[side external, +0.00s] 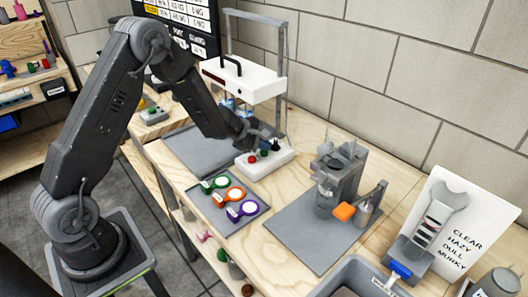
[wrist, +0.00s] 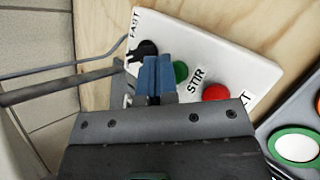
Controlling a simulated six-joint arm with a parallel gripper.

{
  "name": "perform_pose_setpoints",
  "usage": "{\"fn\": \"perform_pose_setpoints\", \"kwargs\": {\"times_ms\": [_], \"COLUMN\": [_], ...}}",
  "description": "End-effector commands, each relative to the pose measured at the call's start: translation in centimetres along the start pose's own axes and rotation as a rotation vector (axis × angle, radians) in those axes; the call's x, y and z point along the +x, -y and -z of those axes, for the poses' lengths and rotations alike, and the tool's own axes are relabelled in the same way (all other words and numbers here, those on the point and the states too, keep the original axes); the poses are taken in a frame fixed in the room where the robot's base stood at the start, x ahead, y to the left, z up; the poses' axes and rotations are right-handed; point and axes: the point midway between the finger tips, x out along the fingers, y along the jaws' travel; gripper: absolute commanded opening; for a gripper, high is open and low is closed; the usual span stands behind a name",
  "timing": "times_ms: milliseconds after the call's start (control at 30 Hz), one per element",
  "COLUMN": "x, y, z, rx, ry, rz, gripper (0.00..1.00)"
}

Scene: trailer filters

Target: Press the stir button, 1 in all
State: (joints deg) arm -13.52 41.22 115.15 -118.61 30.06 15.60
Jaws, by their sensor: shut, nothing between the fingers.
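A white control box (side external: 268,168) sits on the bench; in the wrist view its top (wrist: 223,62) carries a black knob (wrist: 146,48) by the word FAST, a green button (wrist: 180,71) and a red button (wrist: 215,92). The word STIR lies between the green and red buttons. My gripper (wrist: 157,76) is shut and empty, its blue fingertips over the box between the knob and the green button, partly hiding the knob. In the side view my gripper (side external: 262,140) is just above the box. I cannot tell whether it touches anything.
A white-headed frame (side external: 243,82) stands behind the box. In front lies a dark tray (side external: 247,219) with green, orange and purple ringed filters. A grey fixture (side external: 337,180) with an orange part stands to the right, beside a sign card (side external: 458,240). The grey mat (side external: 290,235) has bare room.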

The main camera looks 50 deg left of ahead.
Motion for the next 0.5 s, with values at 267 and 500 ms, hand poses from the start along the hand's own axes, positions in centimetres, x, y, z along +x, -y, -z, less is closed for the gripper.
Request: {"fn": "perform_pose_setpoints", "kwargs": {"times_ms": [267, 500], "x": [0.25, 0.44], "y": [0.17, 0.31], "z": [0.15, 0.28], "rx": [0.001, 0.001], "ry": [0.0, 0.001], "rz": [0.0, 0.001], "gripper": [0.0, 0.0]}}
